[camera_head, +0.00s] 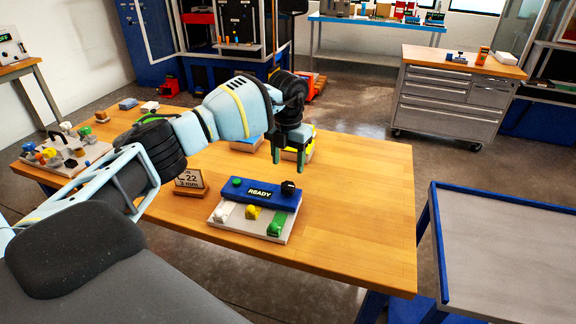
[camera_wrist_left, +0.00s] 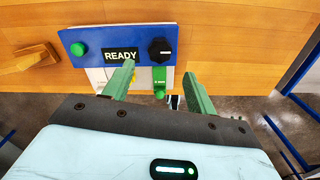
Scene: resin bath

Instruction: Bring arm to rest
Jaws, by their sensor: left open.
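My left arm reaches in from the left over the wooden table in the head view. My left gripper (camera_head: 287,160) is open and empty, with green fingers pointing down above the table, behind the blue control panel. The left wrist view shows the two green fingers (camera_wrist_left: 160,88) spread apart, with nothing between them held. The blue panel (camera_head: 257,192) reads READY and has a green button and a black knob. It also shows in the left wrist view (camera_wrist_left: 90,40). My right gripper is in neither view.
A small sign (camera_head: 190,181) stands left of the panel. White, yellow and green switches sit on the panel's pale base (camera_head: 238,229). A yellow thing and a blue thing lie behind the gripper. The table's right part (camera_head: 365,200) is clear. A blue-edged cart (camera_head: 510,240) stands at right.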

